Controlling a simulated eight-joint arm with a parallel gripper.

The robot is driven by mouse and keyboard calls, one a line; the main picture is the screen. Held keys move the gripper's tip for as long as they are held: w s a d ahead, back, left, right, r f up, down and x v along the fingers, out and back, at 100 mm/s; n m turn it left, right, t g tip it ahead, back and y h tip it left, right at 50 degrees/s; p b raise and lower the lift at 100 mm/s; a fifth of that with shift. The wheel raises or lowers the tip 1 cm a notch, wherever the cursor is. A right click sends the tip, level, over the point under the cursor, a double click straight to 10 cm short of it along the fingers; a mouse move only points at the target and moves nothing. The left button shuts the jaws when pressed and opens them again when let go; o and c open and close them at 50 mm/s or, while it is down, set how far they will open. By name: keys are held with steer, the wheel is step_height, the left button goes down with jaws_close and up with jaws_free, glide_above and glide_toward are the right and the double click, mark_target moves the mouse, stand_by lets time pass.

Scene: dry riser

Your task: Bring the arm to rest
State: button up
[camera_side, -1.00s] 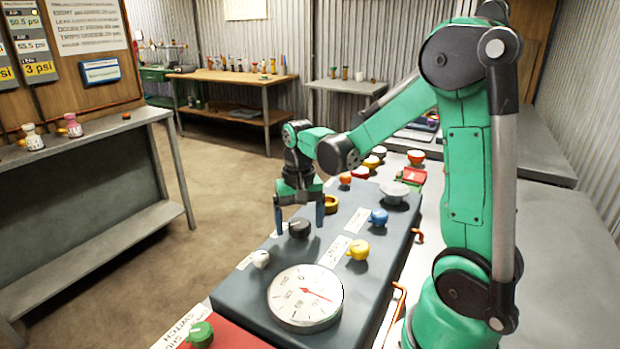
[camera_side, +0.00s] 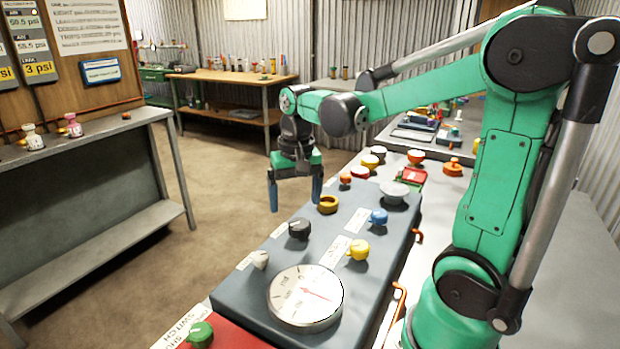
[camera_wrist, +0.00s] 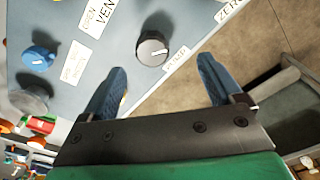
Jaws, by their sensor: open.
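My gripper (camera_side: 295,196) is open and empty, with its blue fingers pointing down. In the side view it hangs above the far left edge of the grey panel (camera_side: 245,291), near the yellow ring-shaped knob (camera_side: 328,204). In the wrist view the two fingers of my gripper (camera_wrist: 163,85) are spread apart with nothing between them. The black knob (camera_side: 299,228) stands on the panel, apart from the fingers; it also shows in the wrist view (camera_wrist: 152,48). The panel also holds a round gauge (camera_side: 304,297) with a red needle, a blue knob (camera_side: 378,217) and a yellow knob (camera_side: 358,250).
A green knob (camera_side: 200,334) sits on a red plate at the front. Several coloured knobs and a red box (camera_side: 411,175) lie beyond the panel. A grey bench (camera_side: 85,240) stands at the left. The floor (camera_side: 190,270) between bench and panel is clear.

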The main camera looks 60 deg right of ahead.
steer(key=s+a+r+n+t, duration=0.1)
steer(key=s+a+n+t, duration=0.1)
steer(key=a+n+t, duration=0.4)
steer(key=a+n, duration=0.2)
steer(key=a, duration=0.2)
steer(key=shift+a+t, duration=0.3)
steer(key=shift+a, duration=0.05)
steer(key=shift+s+r, duration=0.1)
stand_by(0.9)
